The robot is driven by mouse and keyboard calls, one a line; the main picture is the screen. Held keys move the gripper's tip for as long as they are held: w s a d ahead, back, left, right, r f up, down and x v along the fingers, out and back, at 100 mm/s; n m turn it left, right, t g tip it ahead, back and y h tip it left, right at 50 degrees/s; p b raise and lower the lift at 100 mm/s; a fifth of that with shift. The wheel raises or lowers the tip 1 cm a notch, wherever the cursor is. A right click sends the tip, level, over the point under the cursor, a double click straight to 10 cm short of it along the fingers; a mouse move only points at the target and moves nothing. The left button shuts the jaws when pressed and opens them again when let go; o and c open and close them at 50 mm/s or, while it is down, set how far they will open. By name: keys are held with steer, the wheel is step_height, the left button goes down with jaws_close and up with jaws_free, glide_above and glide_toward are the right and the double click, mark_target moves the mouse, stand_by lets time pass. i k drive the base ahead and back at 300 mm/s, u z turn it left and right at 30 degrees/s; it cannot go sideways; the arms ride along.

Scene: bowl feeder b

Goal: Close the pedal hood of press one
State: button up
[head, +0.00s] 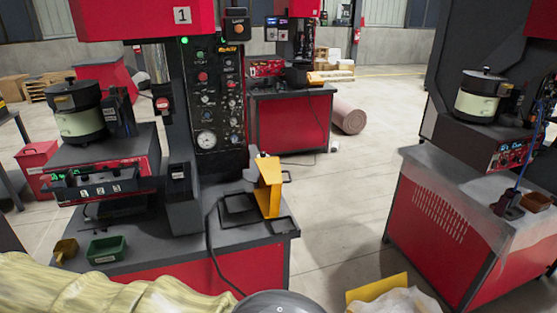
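Press one, marked with a "1" sign (182,15), stands at left centre with a red and dark grey base (225,262). A yellow-orange hood (268,187) stands raised, nearly upright, near the right end of its table top. A black rectangular frame (238,208) lies at the hood's foot, and a small light-coloured part shows at its upper left edge. My gripper is not in view. A pale yellow ribbed sleeve (90,290) and a grey rounded part (278,303) at the bottom edge look like mine; neither touches the hood.
A black cable (212,250) runs over the table's front edge. A green bin (107,250) and a small yellow bin (65,250) sit at the table's left. Another press (450,215) stands at right. A yellow-edged box with plastic (378,288) is low. Floor between presses is clear.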

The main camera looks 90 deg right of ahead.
mark_target(268, 196)
steer(key=k, duration=1)
steer(key=z, duration=2.25)
steer(key=i, duration=0.5)
steer(key=z, duration=0.05)
